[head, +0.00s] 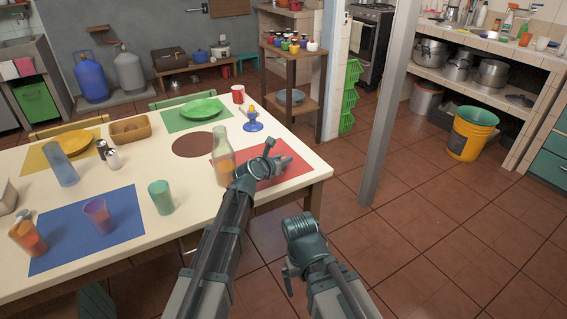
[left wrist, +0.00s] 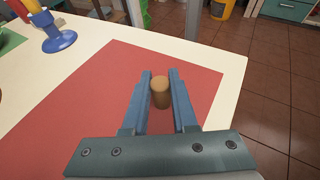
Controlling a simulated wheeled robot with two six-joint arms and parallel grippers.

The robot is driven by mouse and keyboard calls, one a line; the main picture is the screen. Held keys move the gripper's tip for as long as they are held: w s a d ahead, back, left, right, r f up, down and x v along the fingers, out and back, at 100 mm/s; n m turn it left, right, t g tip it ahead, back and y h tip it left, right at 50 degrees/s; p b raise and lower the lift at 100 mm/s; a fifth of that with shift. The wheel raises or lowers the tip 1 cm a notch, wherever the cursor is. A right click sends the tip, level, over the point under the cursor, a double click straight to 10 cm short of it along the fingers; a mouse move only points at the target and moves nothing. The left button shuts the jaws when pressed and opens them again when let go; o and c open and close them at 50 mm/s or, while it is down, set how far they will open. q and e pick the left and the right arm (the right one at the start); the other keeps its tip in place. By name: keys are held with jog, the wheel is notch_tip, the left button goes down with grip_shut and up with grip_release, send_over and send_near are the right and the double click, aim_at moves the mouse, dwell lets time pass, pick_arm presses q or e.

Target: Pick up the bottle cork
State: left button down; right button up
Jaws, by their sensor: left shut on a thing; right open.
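The bottle cork (left wrist: 160,94), a small tan-brown cylinder, stands out between the two blue fingers of my left gripper (left wrist: 160,76) in the left wrist view. My left gripper is shut on it, over the red placemat (left wrist: 95,85). In the head view my left gripper (head: 277,164) is low over the red placemat (head: 290,176) at the table's right end; I cannot make out the cork there. My right gripper (head: 290,278) is open and empty, off the table's right edge above the tiled floor.
A blue egg-cup-like stand (head: 253,126) is behind. Cups and a blue placemat (head: 130,232) lie to the left.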

pick_arm(q)
jog(key=shift+r, duration=0.2)
notch_tip(320, 180, up, 2)
jog(key=p, duration=0.2)
jog(key=shift+r+p, duration=0.1)
jog(key=shift+p, duration=0.2)
jog(key=shift+s+r+p, duration=0.4)
jog(key=shift+r+p, duration=0.25)
jog(key=shift+p, duration=0.05)
jog(key=s+r+p, duration=0.1)
jog(key=s, duration=1.4)
jog(key=shift+s, duration=0.1)
